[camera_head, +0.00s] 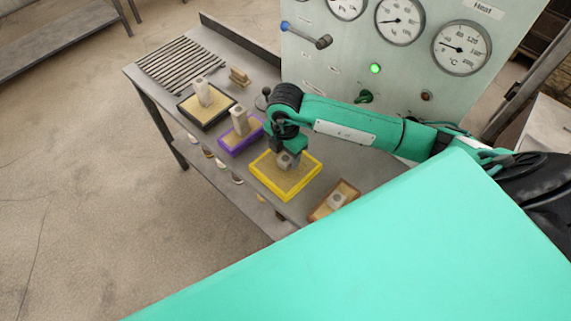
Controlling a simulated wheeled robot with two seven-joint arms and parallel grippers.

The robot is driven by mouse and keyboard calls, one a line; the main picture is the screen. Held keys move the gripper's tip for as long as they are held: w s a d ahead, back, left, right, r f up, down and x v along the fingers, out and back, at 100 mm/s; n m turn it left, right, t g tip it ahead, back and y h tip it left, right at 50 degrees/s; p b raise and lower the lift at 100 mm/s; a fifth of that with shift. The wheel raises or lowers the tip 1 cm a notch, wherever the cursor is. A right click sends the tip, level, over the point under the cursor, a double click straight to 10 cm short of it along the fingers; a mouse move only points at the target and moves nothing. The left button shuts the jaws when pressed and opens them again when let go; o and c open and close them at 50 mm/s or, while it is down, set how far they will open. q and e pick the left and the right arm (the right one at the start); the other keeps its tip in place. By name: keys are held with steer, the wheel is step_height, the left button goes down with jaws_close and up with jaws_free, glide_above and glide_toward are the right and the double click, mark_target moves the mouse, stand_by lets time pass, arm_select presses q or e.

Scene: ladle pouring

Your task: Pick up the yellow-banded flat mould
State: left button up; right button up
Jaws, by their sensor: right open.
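The yellow-banded flat mould (257,175) lies on the grey metal bench, a flat sand-coloured block with a yellow rim and a small raised block at its middle. My right gripper (287,158) is directly over that raised block, pointing down, with its fingers open at or just above it. I cannot tell whether the fingers touch it. The gripper and wrist hide part of the mould's back edge. My left gripper does not show.
A purple-banded mould (227,150) and a black-banded mould (185,113) stand to the left. A brown-banded mould (349,191) is at the lower right. The control panel (330,75) with gauges rises behind the bench. A slatted grate (180,65) lies at the bench's far left.

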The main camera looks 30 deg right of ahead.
steer(key=shift+f, duration=0.85)
jaws_close()
steer(key=shift+r, duration=0.1)
steer(key=shift+w+d+r, duration=0.1)
